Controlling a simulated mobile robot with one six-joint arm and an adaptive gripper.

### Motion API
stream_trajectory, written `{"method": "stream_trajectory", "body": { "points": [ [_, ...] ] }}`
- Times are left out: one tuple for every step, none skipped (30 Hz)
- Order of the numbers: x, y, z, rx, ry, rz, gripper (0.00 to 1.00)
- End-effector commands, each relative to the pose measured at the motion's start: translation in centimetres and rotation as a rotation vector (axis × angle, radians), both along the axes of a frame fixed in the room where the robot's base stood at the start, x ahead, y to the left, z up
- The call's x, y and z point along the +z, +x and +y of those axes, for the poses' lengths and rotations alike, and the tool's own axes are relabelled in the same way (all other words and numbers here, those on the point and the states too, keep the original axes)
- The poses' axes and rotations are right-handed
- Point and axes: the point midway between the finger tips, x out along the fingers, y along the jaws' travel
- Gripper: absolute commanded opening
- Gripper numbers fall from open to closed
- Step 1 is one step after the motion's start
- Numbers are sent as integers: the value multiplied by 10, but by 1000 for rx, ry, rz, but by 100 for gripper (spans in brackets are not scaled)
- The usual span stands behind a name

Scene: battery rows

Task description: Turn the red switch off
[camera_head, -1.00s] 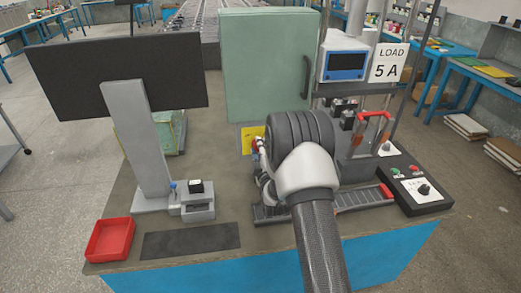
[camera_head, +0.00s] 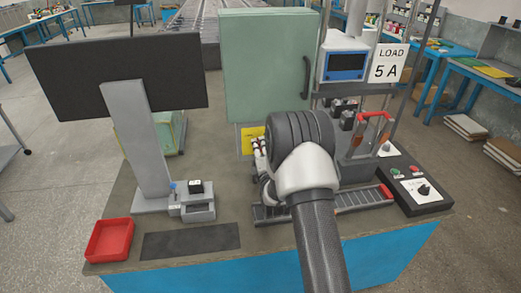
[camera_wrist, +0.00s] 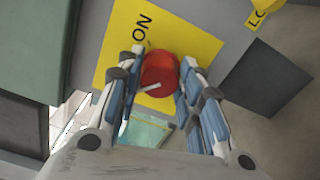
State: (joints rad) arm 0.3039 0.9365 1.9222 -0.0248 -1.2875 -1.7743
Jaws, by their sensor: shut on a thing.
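The red switch (camera_wrist: 160,72) is a round red knob with a short white mark on its lower left edge. It sits on a yellow plate (camera_wrist: 205,45) with the word ON at its upper left. In the head view the yellow plate (camera_head: 246,142) shows under the green cabinet (camera_head: 262,65), left of my wrist. My gripper (camera_wrist: 158,80) has one finger on each side of the knob and is shut on it. In the head view my arm hides most of the gripper (camera_head: 260,165) and the knob.
A monitor (camera_head: 115,78) stands at left, above a red tray (camera_head: 108,240) and a dark mat (camera_head: 190,241). A control box (camera_head: 410,185) and a rack with a LOAD 5 A sign (camera_head: 389,63) stand at right.

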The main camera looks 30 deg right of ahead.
Motion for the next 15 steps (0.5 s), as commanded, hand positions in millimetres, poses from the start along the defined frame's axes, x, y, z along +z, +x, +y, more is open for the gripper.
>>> {"method": "stream_trajectory", "body": {
  "points": [
    [1, 0, 0, 0, -3, -1, 10],
    [1, 0, 0, 0, -3, -1, 10],
    [1, 0, 0, 0, -3, -1, 10],
    [1, 0, 0, 0, -3, -1, 10],
    [1, 0, 0, 0, -3, -1, 10],
    [1, 0, 0, 0, -3, -1, 10],
    [1, 0, 0, 0, -3, -1, 10],
    [1, 0, 0, 0, -3, -1, 10],
    [1, 0, 0, 0, -3, -1, 10],
    [1, 0, 0, 0, -3, -1, 10],
    [1, 0, 0, 0, -3, -1, 36],
    [1, 0, 0, 0, -2, -1, 39],
    [1, 0, 0, 0, -2, -1, 41],
    [1, 0, 0, 0, -2, -1, 43],
    [1, 0, 0, 0, -2, -1, 45]
  ]
}}
